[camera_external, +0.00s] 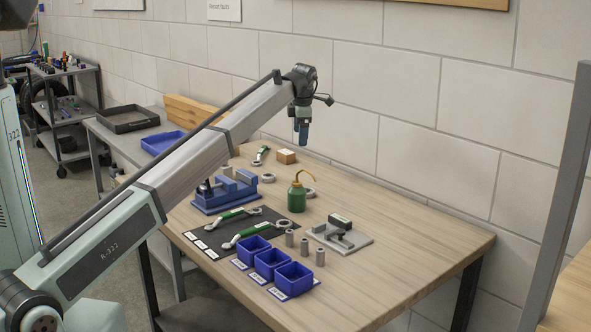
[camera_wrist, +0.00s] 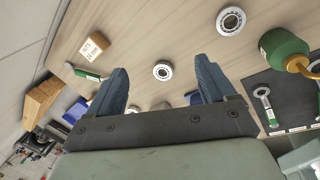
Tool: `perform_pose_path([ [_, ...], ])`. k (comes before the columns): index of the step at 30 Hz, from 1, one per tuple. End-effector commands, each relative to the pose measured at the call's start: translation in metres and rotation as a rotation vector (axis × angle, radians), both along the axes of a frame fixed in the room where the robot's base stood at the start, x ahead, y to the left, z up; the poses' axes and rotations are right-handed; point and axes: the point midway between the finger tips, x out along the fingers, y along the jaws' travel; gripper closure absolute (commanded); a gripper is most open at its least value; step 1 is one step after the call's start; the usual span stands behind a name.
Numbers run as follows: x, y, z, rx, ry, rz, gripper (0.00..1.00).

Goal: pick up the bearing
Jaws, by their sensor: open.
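Two ring-shaped bearings lie flat on the wooden workbench. In the wrist view one bearing (camera_wrist: 162,71) shows between my fingers and another bearing (camera_wrist: 231,20) lies at the upper right. In the external view one bearing (camera_external: 268,178) is beside the blue vise and the other (camera_external: 309,193) is by the green oil can. My gripper (camera_external: 301,132) points down, well above the bench. In the wrist view my gripper (camera_wrist: 161,63) is open and empty, with its two blue fingers apart. The bearings are below it, not touched.
The blue vise (camera_external: 226,192), green oil can (camera_external: 297,196), cardboard box (camera_external: 286,156) and a green-handled wrench (camera_external: 261,155) stand or lie near the bearings. Blue bins (camera_external: 270,264) and a dark mat (camera_external: 205,240) are at the front.

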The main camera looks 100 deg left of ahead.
Motion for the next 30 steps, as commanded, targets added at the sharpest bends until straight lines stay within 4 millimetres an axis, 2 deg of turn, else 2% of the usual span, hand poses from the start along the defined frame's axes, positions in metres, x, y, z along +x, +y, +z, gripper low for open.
perform_pose_path([
  [1,-0.028,0.018,-0.002,-0.017,-0.007,0.042,0.16],
  [6,-0.117,0.059,-0.007,-0.073,-0.036,0.174,0.16],
  [12,-0.222,0.095,-0.013,-0.138,-0.073,0.323,0.16],
  [15,-0.265,0.106,-0.016,-0.163,-0.091,0.384,0.16],
  [18,-0.297,0.112,-0.018,-0.183,-0.102,0.427,0.16],
  [21,-0.317,0.116,-0.019,-0.194,-0.111,0.455,0.16],
  [25,-0.328,0.117,-0.021,-0.2,-0.116,0.469,0.16],
  [30,-0.328,0.117,-0.035,-0.202,-0.115,0.469,0.16],
])
